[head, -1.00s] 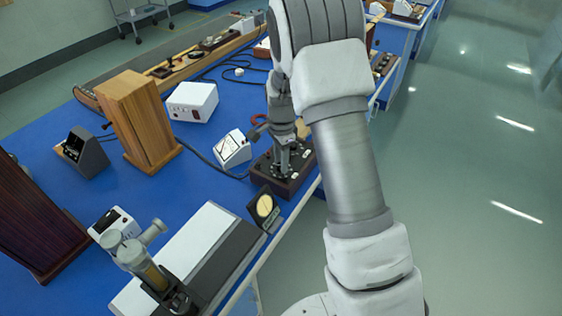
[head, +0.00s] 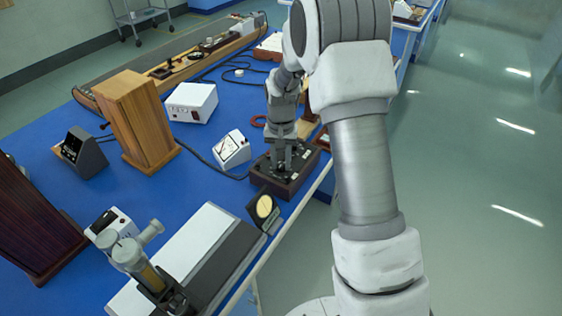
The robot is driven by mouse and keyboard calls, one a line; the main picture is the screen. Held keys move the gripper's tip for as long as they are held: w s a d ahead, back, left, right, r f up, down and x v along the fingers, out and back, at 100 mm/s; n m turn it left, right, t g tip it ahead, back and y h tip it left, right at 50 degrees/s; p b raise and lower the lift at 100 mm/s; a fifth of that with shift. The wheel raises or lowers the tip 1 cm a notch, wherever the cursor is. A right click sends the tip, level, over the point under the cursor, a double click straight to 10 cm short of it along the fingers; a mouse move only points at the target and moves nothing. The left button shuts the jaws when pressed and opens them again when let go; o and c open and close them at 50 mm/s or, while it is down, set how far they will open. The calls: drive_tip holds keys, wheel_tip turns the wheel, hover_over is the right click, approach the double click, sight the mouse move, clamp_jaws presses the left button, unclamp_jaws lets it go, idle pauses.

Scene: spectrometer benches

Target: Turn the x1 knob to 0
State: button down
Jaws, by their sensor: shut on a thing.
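The dark knob box (head: 291,184) sits on the blue bench near its right edge, with several small knobs on its top. My gripper (head: 281,171) points down onto the top of this box and is shut on a knob there. The held knob is mostly hidden by the fingers. I cannot read the knob labels or the dial setting at this size, so I cannot tell which knob is the x1 knob.
A white analog meter (head: 232,150) stands left of the box, and a round yellow-faced dial (head: 265,207) stands just in front. A wooden block (head: 137,118), a white power unit (head: 192,101) and a brass instrument (head: 140,264) are further left. The floor right of the bench is clear.

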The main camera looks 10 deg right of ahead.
sight(281, 165)
drive_tip(key=n, duration=0.4)
drive_tip(key=shift+n, duration=0.3)
drive_tip(key=n, duration=0.4)
drive_tip(key=shift+n, duration=0.3)
drive_tip(key=c, duration=0.6)
unclamp_jaws()
drive_tip(key=shift+r, duration=0.15)
wheel_tip(281, 165, up, 17)
drive_tip(key=p, duration=0.2)
drive_tip(key=shift+r, duration=0.15)
